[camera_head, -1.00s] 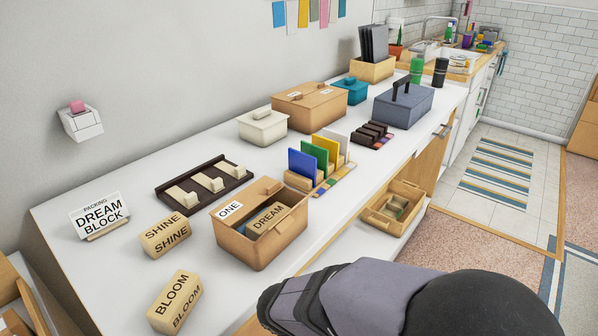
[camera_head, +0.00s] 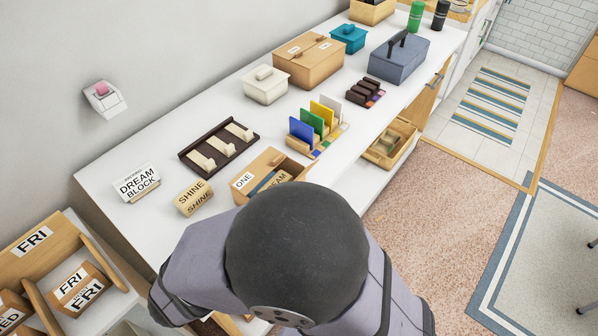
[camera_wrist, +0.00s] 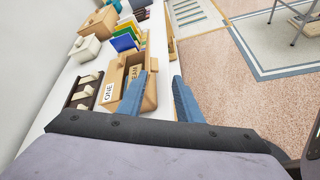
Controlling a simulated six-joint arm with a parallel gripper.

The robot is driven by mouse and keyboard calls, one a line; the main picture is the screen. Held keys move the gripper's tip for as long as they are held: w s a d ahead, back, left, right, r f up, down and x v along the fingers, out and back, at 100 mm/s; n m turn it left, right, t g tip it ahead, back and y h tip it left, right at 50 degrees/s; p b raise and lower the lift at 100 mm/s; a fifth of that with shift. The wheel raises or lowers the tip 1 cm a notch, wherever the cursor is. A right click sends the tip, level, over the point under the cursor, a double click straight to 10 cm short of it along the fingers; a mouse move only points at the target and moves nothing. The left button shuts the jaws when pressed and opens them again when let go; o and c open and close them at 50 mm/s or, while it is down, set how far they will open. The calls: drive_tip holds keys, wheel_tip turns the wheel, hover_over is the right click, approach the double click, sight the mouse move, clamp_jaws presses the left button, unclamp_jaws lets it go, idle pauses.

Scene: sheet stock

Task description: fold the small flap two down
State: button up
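An open tan box (camera_head: 268,161) marked ONE stands on the white counter, its lower right part hidden by my arm. A block marked DREAM (camera_head: 273,184) lies inside it. No label reading TWO is legible, so I cannot tell which panel is flap two. My gripper (camera_wrist: 166,76) shows two blue fingers spread apart with nothing between them.
A SHINE block (camera_head: 193,198), a dark tray (camera_head: 219,148) and upright coloured cards (camera_head: 313,121) surround the box. A closed tan box (camera_head: 309,64) stands farther back. A lower open drawer (camera_head: 390,145) lies right. Open floor (camera_head: 440,215) is beyond the counter edge.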

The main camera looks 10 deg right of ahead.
drive_tip(key=shift+w+d+f+m+t+h+p, duration=0.35)
drive_tip(key=shift+w+f+t+h, duration=0.1)
drive_tip(key=shift+w+h, duration=0.35)
drive_tip(key=shift+w+d+f+m+t+h+p, duration=0.25)
drive_tip(key=shift+w+d+f+t+h+p, duration=0.2)
drive_tip(key=shift+w+h, duration=0.35)
drive_tip(key=shift+w+d+f+m+t+h+p, duration=0.3)
drive_tip(key=shift+w+f+t+h, duration=0.2)
drive_tip(key=shift+w+h, duration=0.25)
drive_tip(key=shift+w, duration=0.1)
drive_tip(key=p+x, duration=0.3)
drive_tip(key=x, duration=0.4)
